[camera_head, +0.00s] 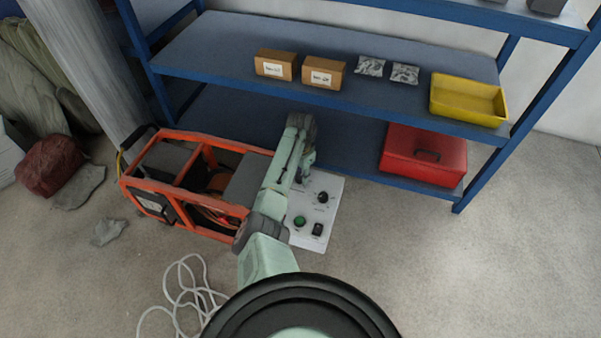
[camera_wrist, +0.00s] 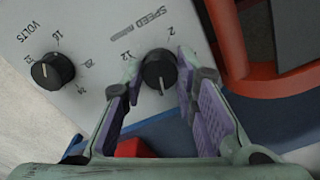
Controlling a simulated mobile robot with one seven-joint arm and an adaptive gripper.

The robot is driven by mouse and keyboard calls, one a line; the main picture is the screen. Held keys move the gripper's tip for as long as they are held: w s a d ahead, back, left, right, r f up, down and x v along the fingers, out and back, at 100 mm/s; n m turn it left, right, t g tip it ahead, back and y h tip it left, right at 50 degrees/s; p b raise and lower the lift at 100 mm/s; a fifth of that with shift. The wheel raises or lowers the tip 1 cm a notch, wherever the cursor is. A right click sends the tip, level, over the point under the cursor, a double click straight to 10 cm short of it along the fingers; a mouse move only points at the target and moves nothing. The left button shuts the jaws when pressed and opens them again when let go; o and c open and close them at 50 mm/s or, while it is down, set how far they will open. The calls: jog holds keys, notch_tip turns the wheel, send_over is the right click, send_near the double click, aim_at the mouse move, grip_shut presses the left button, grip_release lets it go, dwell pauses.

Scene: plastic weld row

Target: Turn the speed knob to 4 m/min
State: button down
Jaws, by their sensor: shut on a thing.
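The black speed knob (camera_wrist: 159,72) sits on a white panel (camera_wrist: 90,22) below the printed word SPEED. Its white mark points down in the wrist view, away from that word. The numbers 2 and 12 show beside it; the rest of the scale is hidden. My gripper (camera_wrist: 158,63) has one purple-padded finger on each side of the knob and is shut on it. In the head view my gripper (camera_head: 304,172) is at the far end of the panel (camera_head: 326,184), and my arm hides the speed knob.
A black volts knob (camera_wrist: 52,71) stands beside the speed knob. The panel also carries a green button (camera_head: 300,221) and a black switch (camera_head: 317,229). An orange-framed machine (camera_head: 188,232) is left of the panel. A blue shelf (camera_head: 375,100) stands close behind; a white cable (camera_head: 183,290) lies on the floor.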

jog(key=n+p, duration=0.2)
jog(key=n, duration=0.3)
jog(key=shift+r, duration=0.1)
jog(key=n+p, duration=0.1)
jog(key=n, duration=0.3)
jog(key=shift+n, duration=0.4)
jog(key=n+p, duration=0.1)
jog(key=n, duration=0.3)
jog(key=shift+n, duration=0.3)
jog(key=n, duration=0.4)
jog(key=shift+a+n, duration=0.1)
jog(key=shift+n, duration=0.3)
jog(key=c, duration=1.3)
grip_release()
